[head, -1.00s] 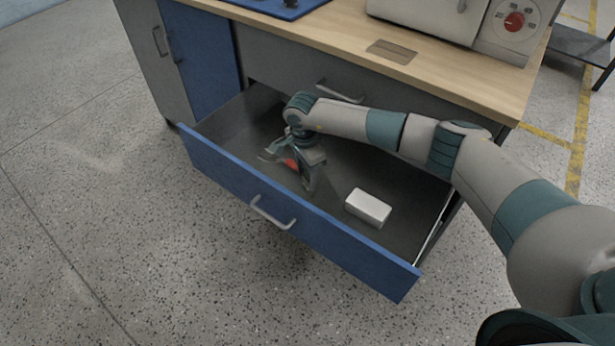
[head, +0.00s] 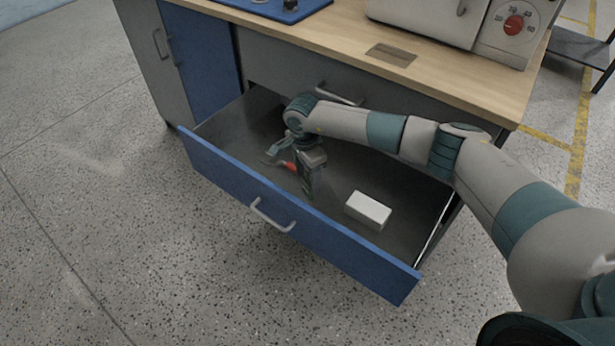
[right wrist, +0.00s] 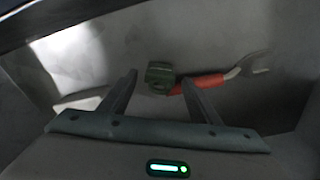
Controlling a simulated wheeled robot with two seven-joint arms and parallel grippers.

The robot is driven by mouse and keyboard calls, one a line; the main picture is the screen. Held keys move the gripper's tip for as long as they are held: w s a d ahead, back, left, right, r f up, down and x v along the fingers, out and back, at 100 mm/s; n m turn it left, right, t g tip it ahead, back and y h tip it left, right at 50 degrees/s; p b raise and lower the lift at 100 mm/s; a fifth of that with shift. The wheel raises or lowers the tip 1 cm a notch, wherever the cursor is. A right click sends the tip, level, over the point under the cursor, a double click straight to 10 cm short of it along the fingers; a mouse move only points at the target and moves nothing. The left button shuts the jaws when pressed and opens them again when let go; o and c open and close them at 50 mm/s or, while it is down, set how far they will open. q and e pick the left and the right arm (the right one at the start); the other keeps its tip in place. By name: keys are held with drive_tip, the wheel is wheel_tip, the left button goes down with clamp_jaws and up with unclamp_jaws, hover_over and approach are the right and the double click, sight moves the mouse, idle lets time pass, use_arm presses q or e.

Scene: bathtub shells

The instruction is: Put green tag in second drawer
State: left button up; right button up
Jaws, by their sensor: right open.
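The second drawer (head: 225,165), blue-fronted, is pulled out below a closed grey drawer. My right gripper (head: 305,190) is inside it, pointing down, open with nothing between its fingers. In the right wrist view, the green tag (right wrist: 159,75) is a small dark green block just beyond my fingertips (right wrist: 155,78), touching or next to the red handle of a wrench (right wrist: 205,81). It appears to lie on the drawer floor. In the head view my gripper mostly hides the tag. My left gripper is not in view.
A white box (head: 368,209) lies in the drawer, right of my gripper. The drawer's front wall and handle (head: 272,216) are on the near side. The wooden worktop (head: 440,75) with a blue tray (head: 285,8) and an oven-like appliance (head: 510,30) is above.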

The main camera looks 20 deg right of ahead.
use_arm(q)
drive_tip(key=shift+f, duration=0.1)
use_arm(e)
wheel_tip(320, 180, up, 12)
drive_tip(key=shift+a, duration=0.3)
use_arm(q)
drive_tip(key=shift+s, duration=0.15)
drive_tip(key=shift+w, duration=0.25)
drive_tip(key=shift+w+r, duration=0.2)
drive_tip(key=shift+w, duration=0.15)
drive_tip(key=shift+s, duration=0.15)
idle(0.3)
